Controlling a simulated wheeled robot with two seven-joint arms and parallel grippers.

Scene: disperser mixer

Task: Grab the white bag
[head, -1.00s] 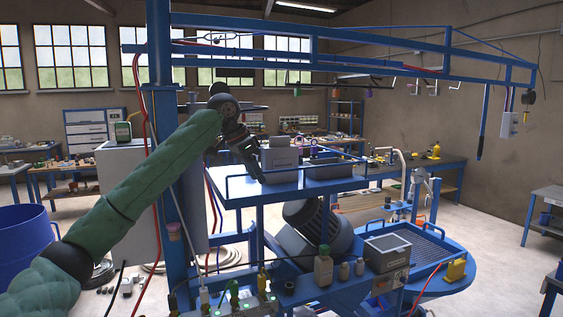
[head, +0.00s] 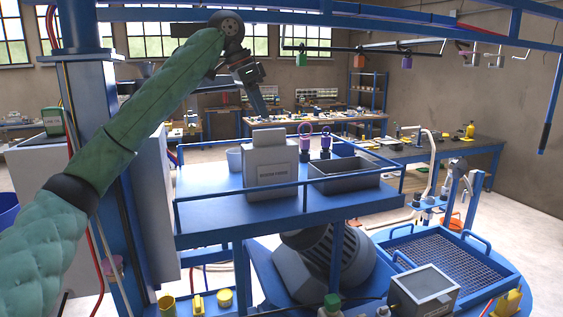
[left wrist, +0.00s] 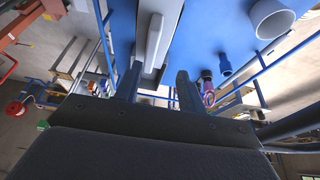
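A pale shape that looks like the bag (left wrist: 157,28) lies beyond the fingertips there. My right gripper is in neither view.
A grey open bin (head: 345,183) stands right of the bag, with small purple and dark shackle-like items (head: 306,145) behind. A white cup (head: 234,160) stands to its left. A blue rail (head: 300,197) runs along the platform's front. A blue overhead beam (head: 350,22) crosses above.

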